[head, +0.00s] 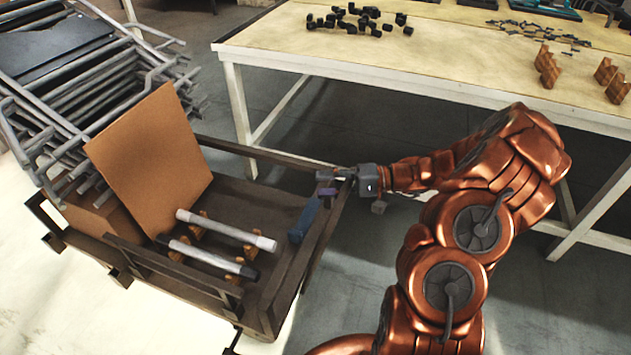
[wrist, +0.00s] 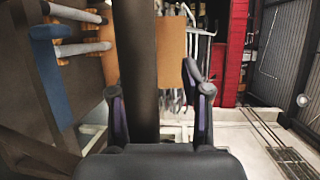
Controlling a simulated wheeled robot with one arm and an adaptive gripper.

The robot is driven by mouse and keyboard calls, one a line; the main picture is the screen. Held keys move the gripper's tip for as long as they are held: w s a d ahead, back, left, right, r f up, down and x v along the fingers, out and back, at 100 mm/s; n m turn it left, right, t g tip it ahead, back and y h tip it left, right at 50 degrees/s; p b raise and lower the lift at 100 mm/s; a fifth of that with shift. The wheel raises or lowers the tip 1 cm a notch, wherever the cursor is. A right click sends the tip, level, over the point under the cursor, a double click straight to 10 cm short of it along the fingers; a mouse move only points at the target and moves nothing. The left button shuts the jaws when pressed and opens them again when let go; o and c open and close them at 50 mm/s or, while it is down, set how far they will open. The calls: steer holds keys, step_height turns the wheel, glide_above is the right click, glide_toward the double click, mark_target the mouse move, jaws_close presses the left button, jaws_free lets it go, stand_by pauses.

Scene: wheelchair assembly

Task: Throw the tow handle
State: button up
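A dark bar (head: 322,245), which looks like the tow handle, slopes up at the right end of the dark cart (head: 262,290). My gripper (head: 327,183) is at the top of this bar. In the wrist view, the dark bar (wrist: 136,60) runs upward between the two fingers of my gripper (wrist: 160,100). The fingers are spread apart. The left finger is close to the bar, and a gap shows between the bar and the right finger. I cannot tell whether either finger touches it.
The cart carries a brown board (head: 150,160), a white tube (head: 225,231), a dark-ended tube (head: 210,258) and a blue block (head: 304,220). Metal frames (head: 70,100) are stacked at the left. A table (head: 420,60) with small parts stands behind. Floor shows between cart and table.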

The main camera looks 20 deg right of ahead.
steer(key=shift+w+a, duration=0.2)
steer(key=shift+d, duration=0.1)
steer(key=f+v, duration=0.1)
steer(key=v, duration=0.7)
steer(key=shift+s+d, duration=0.2)
steer(key=shift+d, duration=0.2)
stand_by(0.8)
steer(key=shift+r, duration=0.1)
stand_by(0.4)
